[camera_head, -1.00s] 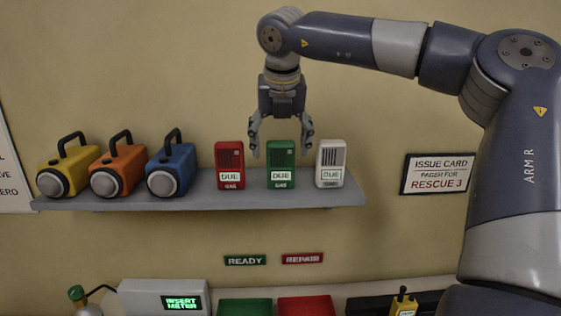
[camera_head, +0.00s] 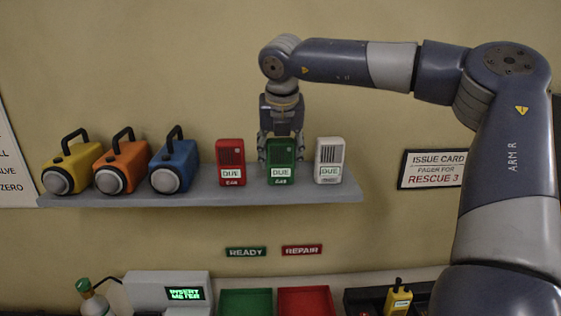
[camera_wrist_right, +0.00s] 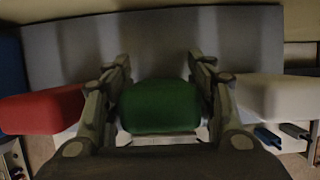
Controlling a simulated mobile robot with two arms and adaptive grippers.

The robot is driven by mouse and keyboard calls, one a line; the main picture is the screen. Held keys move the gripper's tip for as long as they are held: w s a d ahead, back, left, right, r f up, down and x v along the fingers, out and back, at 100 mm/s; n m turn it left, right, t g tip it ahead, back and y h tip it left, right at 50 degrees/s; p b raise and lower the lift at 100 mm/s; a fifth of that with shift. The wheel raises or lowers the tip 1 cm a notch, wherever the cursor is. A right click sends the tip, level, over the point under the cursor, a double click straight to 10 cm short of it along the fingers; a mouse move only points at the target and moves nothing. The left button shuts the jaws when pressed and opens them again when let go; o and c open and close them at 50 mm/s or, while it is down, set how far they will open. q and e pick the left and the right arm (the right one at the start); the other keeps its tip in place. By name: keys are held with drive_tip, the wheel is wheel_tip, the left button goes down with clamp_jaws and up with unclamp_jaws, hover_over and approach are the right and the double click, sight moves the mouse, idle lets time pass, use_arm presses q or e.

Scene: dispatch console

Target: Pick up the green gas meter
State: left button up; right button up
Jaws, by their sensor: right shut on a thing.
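The green gas meter (camera_head: 280,163) stands upright on the grey wall shelf, with a white "DUE" label on its front. My right gripper (camera_head: 281,150) has come down from above, and its fingers are shut on the green meter's two sides. In the right wrist view the green meter (camera_wrist_right: 161,106) sits between the two fingers (camera_wrist_right: 160,95). The meter appears to be still on the shelf. My left gripper is in neither view.
A red meter (camera_head: 231,161) and a white meter (camera_head: 329,159) stand close on either side. Yellow (camera_head: 72,168), orange (camera_head: 122,166) and blue (camera_head: 172,166) lamps sit farther left on the shelf (camera_head: 215,197). Below are green (camera_head: 245,302) and red (camera_head: 305,301) trays.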

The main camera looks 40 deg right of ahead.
sight(282, 138)
drive_tip(key=shift+w+d+r+b, duration=0.1)
drive_tip(key=shift+r+b, duration=0.55)
drive_tip(key=shift+b, duration=0.1)
drive_tip(key=shift+s+r+b, duration=0.35)
drive_tip(key=shift+r+b, duration=0.55)
drive_tip(key=shift+b, duration=0.05)
drive_tip(key=s+a+r+b, duration=0.1)
drive_tip(key=s+b, duration=0.2)
drive_tip(key=s, duration=0.4)
drive_tip(key=s+a+b, duration=0.2)
drive_tip(key=s+b, duration=0.2)
drive_tip(key=s, duration=0.4)
drive_tip(key=shift+a+r, duration=0.3)
drive_tip(key=shift+r, duration=0.1)
